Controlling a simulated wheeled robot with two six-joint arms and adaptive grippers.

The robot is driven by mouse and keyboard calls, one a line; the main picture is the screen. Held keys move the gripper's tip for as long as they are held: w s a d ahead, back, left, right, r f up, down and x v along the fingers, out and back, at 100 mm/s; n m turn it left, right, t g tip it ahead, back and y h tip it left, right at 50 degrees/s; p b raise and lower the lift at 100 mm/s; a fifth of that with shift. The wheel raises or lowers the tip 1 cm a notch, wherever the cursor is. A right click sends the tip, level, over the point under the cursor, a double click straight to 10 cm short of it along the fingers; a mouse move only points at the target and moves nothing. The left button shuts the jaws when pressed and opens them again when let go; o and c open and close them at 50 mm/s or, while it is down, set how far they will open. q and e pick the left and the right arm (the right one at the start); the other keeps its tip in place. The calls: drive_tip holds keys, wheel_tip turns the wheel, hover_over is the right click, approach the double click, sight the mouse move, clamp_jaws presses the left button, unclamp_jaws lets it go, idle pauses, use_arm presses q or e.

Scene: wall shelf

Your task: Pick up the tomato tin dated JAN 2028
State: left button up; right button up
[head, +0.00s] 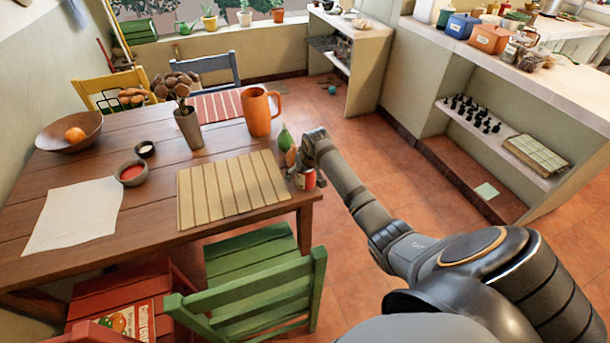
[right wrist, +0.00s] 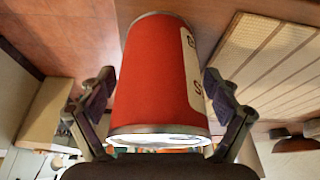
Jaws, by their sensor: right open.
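A red tin (head: 306,181) with metal rims stands at the right edge of the wooden table (head: 150,222). In the right wrist view the tin (right wrist: 158,75) fills the middle, with part of a pale label on its right side. Only a few letters show and no date can be read. My right gripper (head: 303,166) is at the tin. In the right wrist view its fingers (right wrist: 158,88) are open, one on each side of the tin, with small gaps. My left gripper is not in view.
A green object (head: 284,138) and an orange mug (head: 260,112) stand just behind the tin. A slatted mat (head: 230,190) lies to its left. A green chair (head: 250,285) stands at the table's front.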

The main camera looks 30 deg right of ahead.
drive_tip(key=shift+s, duration=0.1)
drive_tip(key=shift+c, duration=0.8)
drive_tip(key=shift+r, duration=0.1)
drive_tip(key=c, duration=1.4)
drive_tip(key=shift+o, duration=0.2)
drive_tip(key=shift+r, duration=0.3)
wheel_tip(320, 180, up, 3)
drive_tip(key=shift+f, duration=0.2)
drive_tip(key=s+r, duration=0.1)
drive_tip(key=r, duration=0.1)
drive_tip(key=s+r, duration=0.2)
drive_tip(key=shift+s+d, duration=0.15)
drive_tip(key=s+r, duration=0.1)
drive_tip(key=s, duration=0.2)
drive_tip(key=s+r, duration=0.2)
drive_tip(key=s, duration=0.1)
drive_tip(key=s+r, duration=0.2)
drive_tip(key=shift+s+d, duration=0.1)
drive_tip(key=shift+s, duration=0.3)
drive_tip(key=shift+s+r+p, duration=0.35)
drive_tip(key=shift+s+p, duration=0.15)
drive_tip(key=shift+s, duration=0.4)
